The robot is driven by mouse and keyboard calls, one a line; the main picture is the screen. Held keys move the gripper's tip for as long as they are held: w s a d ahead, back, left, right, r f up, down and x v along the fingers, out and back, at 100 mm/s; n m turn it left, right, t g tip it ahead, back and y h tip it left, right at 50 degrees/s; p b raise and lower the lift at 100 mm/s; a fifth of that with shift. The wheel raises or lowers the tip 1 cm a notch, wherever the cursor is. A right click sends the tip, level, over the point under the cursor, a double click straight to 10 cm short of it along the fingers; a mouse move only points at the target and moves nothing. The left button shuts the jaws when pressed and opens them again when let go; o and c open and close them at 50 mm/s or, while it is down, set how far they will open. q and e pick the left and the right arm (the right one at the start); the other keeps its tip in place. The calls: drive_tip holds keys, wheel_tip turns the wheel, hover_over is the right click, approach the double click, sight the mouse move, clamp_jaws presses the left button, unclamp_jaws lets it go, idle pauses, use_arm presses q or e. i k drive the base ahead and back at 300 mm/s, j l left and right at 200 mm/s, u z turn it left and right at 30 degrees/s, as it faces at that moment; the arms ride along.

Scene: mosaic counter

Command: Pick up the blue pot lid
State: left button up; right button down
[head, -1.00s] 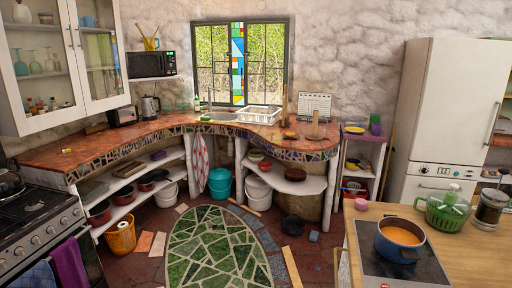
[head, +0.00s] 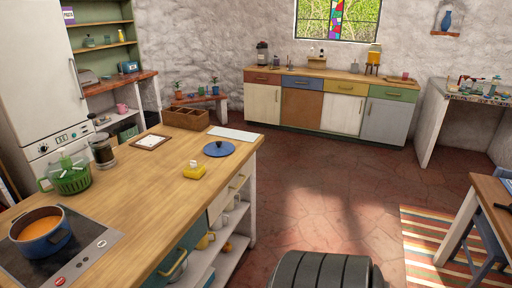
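The blue pot lid (head: 219,149) lies flat on the wooden island counter (head: 150,187), near its far right end. It is a round blue disc with a small dark knob on top. A blue pot (head: 41,232) with orange contents stands without a lid on the black cooktop at the near left. Neither of my grippers shows in the head view. A dark ribbed rounded shape at the bottom middle looks like part of my own body.
A yellow butter dish (head: 195,171), a white board (head: 233,133) and a wooden crate (head: 186,117) surround the lid. A green colander (head: 72,178) and a glass jar (head: 103,151) stand farther left. Red floor is open right of the island. A striped rug (head: 428,250) lies at right.

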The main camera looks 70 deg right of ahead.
sight(217, 149)
drive_tip(key=z, duration=1.9)
drive_tip(key=u, duration=1.3)
drive_tip(key=i+l, duration=0.1)
drive_tip(key=l, duration=0.4)
drive_tip(key=i+u, duration=0.05)
